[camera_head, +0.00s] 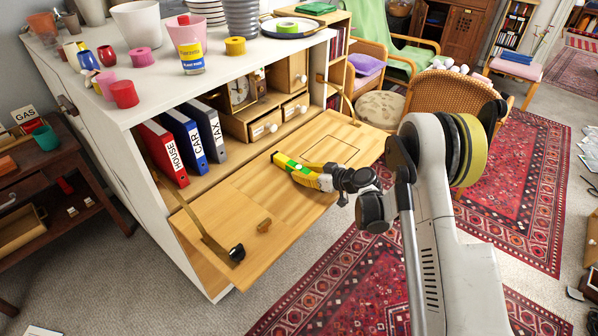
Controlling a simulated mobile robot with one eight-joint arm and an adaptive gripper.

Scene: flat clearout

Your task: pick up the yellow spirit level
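The yellow spirit level (284,161) shows as a short bar with bright green parts. It is on or just above the lowered wooden flap of the white cabinet, near the flap's middle. My gripper (308,173) reaches in from the right, with its yellow and black fingers at the level's right end. The fingers overlap that end and hide part of it. I cannot tell whether they are closed on it or only around it, or whether the level touches the flap.
Cups and a bottle (190,47) crowd the cabinet top.

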